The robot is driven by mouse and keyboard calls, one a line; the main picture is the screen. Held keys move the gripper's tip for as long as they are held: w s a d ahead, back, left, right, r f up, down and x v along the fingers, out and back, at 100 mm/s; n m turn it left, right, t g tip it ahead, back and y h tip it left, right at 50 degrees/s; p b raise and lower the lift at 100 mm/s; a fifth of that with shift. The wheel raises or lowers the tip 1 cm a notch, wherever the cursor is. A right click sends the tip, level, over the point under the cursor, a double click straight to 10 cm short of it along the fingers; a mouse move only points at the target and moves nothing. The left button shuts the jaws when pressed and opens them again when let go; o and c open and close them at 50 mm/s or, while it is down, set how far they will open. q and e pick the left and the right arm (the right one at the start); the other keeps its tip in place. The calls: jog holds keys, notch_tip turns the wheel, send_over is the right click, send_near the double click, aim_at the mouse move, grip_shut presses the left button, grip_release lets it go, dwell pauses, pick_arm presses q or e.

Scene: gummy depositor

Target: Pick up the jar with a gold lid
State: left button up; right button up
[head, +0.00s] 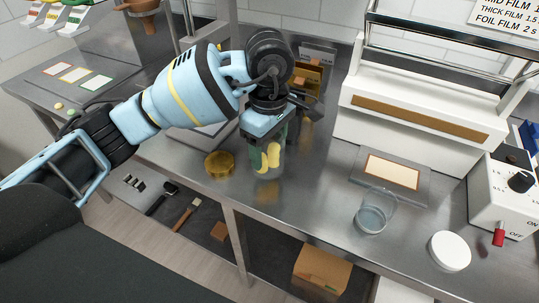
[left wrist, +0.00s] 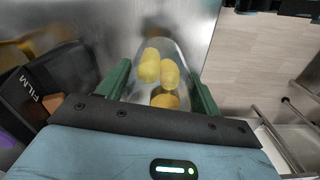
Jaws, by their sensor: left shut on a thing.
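A clear jar (head: 268,164) with several yellow pieces inside is at the middle of the steel table in the head view. My left gripper (head: 268,150) points down over it, and its green fingers are shut on the jar's sides. In the left wrist view, the jar (left wrist: 158,68) lies between the two fingers, with the yellow pieces showing through its wall. A gold lid (head: 219,164) lies flat on the table just left of the jar, apart from it. The jar looks upright; I cannot tell whether its base touches the table. My right gripper is not in view.
An empty clear jar (head: 376,211) and a white lid (head: 449,251) stand to the right. A white machine (head: 420,115) and a framed card (head: 392,172) are behind them. A box of film packs (head: 312,72) is close behind my gripper. The table's front edge is near.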

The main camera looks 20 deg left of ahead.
pick_arm(q)
jog(key=s+d, duration=0.2)
jog(key=s, duration=0.5)
jog(key=s+d+r, duration=0.1)
jog(key=s+d, duration=0.2)
jog(key=s, duration=0.5)
jog(key=shift+d+r, duration=0.15)
jog(key=shift+r, duration=0.05)
jog(key=shift+s, duration=0.1)
jog(key=o, duration=0.3)
jog(key=c, duration=1)
